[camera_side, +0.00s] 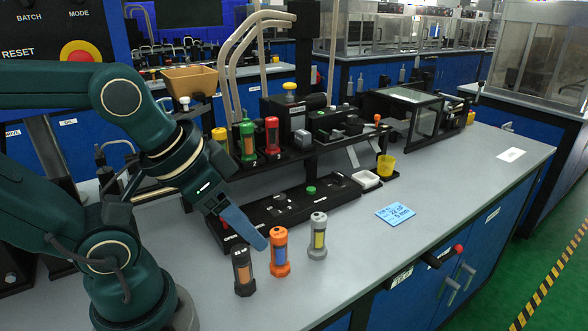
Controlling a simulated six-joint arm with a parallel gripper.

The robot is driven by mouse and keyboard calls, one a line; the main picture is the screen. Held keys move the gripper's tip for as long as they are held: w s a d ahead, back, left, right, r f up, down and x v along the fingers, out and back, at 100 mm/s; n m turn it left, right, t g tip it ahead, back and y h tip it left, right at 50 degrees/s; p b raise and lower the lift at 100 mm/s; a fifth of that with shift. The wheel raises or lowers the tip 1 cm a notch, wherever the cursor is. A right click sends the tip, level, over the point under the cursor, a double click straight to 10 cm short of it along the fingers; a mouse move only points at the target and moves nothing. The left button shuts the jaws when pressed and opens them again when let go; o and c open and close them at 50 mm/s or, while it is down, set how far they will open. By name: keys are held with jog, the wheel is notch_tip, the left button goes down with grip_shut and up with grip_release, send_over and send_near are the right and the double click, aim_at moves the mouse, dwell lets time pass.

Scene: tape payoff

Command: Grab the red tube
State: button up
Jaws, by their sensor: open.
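The red tube (272,136) stands upright in the black rack behind the work area, above a mark that reads 3. The green tube (247,143) stands to its left, and a yellow-topped tube (219,137) is farther left. My gripper (260,243) has blue fingers pointing down and to the right, low over the bench. It is open, and no tube shows between its fingers. In the picture its tips are beside the orange tube (279,252), well in front of and below the red tube; I cannot tell if they touch the orange one.
A dark tube (243,271) and a grey tube (318,236) stand on the grey bench (365,255) either side of the orange one. A black panel (284,206) lies before the rack. A blue note (395,214), a white tray (366,179) and a yellow cup (386,165) are to the right.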

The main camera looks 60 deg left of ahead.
jog(key=shift+w, duration=0.1)
jog(key=w+a+r+n+t+y, duration=0.1)
jog(key=w+a+r+t, duration=0.25)
jog(key=w, duration=0.35)
jog(key=w+a+r+n+t+y, duration=0.1)
jog(key=w+a+r+n+t, duration=0.1)
jog(key=w+r+t, duration=0.45)
jog(key=n+g+y, duration=0.6)
jog(key=y, duration=0.1)
send_near(271, 119)
jog(key=x, duration=0.3)
jog(key=shift+y, duration=0.3)
jog(key=shift+x, duration=2.5)
jog(key=shift+d+f, duration=0.15)
grip_shut()
